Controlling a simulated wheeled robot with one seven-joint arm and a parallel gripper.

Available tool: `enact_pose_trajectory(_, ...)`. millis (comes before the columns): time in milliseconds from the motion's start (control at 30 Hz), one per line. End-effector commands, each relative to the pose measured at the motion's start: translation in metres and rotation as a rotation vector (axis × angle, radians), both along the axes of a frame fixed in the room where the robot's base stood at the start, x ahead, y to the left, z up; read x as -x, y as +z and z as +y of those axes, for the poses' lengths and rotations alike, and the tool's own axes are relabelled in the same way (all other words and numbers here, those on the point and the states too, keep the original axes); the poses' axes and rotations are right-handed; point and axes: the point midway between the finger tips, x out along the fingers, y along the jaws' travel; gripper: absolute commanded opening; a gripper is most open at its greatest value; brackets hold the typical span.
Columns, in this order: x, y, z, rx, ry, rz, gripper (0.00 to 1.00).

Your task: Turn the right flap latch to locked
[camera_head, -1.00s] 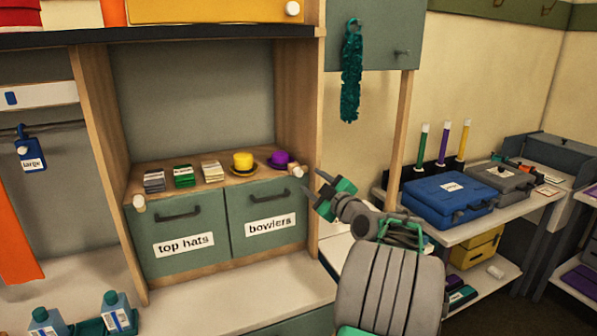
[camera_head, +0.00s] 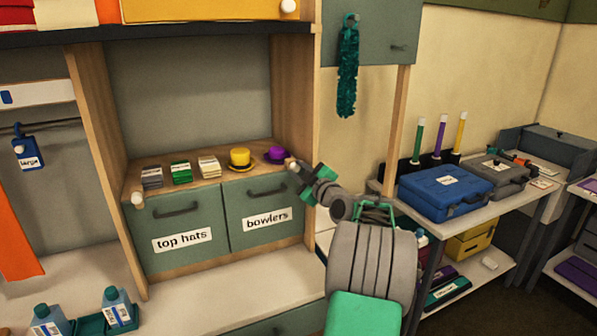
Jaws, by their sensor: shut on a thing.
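The right flap, labelled bowlers (camera_head: 265,240), is a closed grey-green panel with a dark handle. Its pale latch (camera_head: 290,162) sits at the flap's upper right corner, partly hidden by my gripper. My gripper (camera_head: 296,168) reaches in from the right, with its fingers at the latch and shut on it. The latch's exact angle is too small and covered to tell. The left flap, labelled top hats (camera_head: 180,250), is also closed, with a similar pale latch (camera_head: 137,198) at its upper left corner.
On the shelf above the flaps stand a yellow hat (camera_head: 240,159), a purple hat (camera_head: 276,155) and several small stacks. A wooden post (camera_head: 396,130) stands close right of my arm. A blue case (camera_head: 445,190) lies on the right bench. The lower counter (camera_head: 215,294) has free room.

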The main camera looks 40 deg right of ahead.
Motion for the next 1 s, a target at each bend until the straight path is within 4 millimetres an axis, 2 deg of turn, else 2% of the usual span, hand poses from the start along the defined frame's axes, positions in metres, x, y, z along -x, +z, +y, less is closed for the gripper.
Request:
enact_pose_trajectory(200,0.0002,-0.0003,0.0,0.0,0.0,0.0,0.0)
enact_pose_trajectory(667,0.0002,-0.0025,0.0,-0.031,0.0,-0.008,0.0)
enact_pose_trajectory(1000,0.0003,-0.0061,0.0003,-0.221,0.0,-0.066,0.0)
